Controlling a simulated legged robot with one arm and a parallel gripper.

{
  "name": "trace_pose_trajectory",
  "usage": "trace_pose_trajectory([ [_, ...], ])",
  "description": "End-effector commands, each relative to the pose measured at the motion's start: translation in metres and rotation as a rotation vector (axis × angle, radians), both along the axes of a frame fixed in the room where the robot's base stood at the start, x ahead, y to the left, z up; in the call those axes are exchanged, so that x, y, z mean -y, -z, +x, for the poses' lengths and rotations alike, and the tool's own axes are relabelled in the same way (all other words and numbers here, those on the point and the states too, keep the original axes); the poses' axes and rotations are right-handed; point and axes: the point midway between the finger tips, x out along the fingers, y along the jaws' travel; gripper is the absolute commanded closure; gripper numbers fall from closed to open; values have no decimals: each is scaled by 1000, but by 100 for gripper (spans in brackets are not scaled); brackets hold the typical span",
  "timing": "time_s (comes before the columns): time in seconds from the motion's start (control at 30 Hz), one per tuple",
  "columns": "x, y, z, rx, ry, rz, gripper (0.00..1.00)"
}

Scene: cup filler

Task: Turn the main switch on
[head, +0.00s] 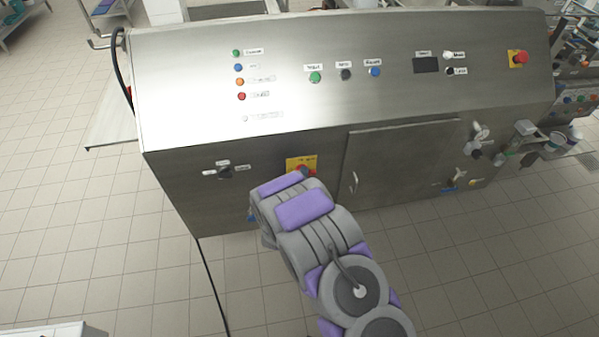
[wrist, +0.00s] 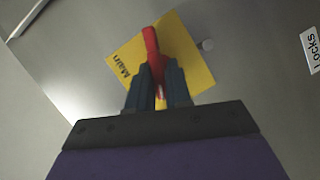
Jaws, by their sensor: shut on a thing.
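The main switch is a red handle (wrist: 152,48) on a yellow plate (wrist: 195,55) marked "Main" in the wrist view. My gripper (wrist: 157,75) is shut on the red handle, with one dark finger on each side of it. The handle's lower part is hidden between the fingers. In the head view the yellow plate (head: 300,160) sits on the front face of the steel machine (head: 230,150), and my arm covers much of the switch.
A black selector knob (head: 225,172) is left of the switch on the same face. A cabinet door (head: 400,165) with a handle is to the right. A red emergency button (head: 520,57) is at the panel's upper right.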

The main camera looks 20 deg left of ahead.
Motion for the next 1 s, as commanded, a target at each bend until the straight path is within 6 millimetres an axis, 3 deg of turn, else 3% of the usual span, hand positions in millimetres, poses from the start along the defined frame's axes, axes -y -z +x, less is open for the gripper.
trace_pose_trajectory([
  [0.03, 7, 1, 1, -35, 13, 32, 100],
  [1.0, 6, 0, 2, -494, 13, 795, 100],
])
